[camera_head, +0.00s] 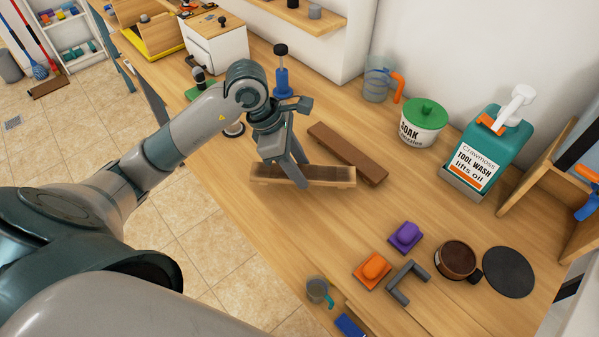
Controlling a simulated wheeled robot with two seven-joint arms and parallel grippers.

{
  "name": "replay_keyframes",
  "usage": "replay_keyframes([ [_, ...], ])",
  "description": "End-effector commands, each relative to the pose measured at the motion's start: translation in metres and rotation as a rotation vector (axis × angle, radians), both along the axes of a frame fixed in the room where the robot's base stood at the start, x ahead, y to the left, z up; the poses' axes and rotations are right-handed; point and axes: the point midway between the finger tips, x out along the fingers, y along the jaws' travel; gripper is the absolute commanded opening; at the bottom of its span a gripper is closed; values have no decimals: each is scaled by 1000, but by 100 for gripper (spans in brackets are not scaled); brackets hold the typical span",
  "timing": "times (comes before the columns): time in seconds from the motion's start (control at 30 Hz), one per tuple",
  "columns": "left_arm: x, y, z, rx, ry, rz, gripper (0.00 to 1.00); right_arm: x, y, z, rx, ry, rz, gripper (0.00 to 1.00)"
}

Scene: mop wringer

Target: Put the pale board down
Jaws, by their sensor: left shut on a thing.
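The pale board (333,175) is a long, narrow wooden piece in the middle of the camera_head view, lying roughly left to right. The fingers hide part of the board. I cannot tell whether its underside touches the bench or is slightly above it. My right gripper is not in view.
A dark brown board (349,154) lies just behind. A SOAK tub (421,125), teal TOOL WASH jug (482,150) and clear jug (376,82) stand toward the wall. Purple (405,237) and orange (372,269) blocks lie in front. The bench (340,228) between is clear.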

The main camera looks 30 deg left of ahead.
Motion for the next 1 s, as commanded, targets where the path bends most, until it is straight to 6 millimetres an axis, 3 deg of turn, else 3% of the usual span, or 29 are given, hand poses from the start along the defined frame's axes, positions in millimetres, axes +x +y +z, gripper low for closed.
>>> replay_keyframes([
  [0.23, -1, 0, -24, 0, 2, 0, 14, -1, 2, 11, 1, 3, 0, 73],
  [0.67, 0, 0, -30, 1, -2, -1, 14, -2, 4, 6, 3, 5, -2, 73],
  [0.7, 0, 0, -29, 0, -1, -2, 43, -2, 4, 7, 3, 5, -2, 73],
  [0.77, 0, 0, -29, 0, 0, -1, 57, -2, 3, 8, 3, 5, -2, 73],
  [1.0, -1, 0, -29, 0, 0, -1, 57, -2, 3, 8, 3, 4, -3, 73],
])
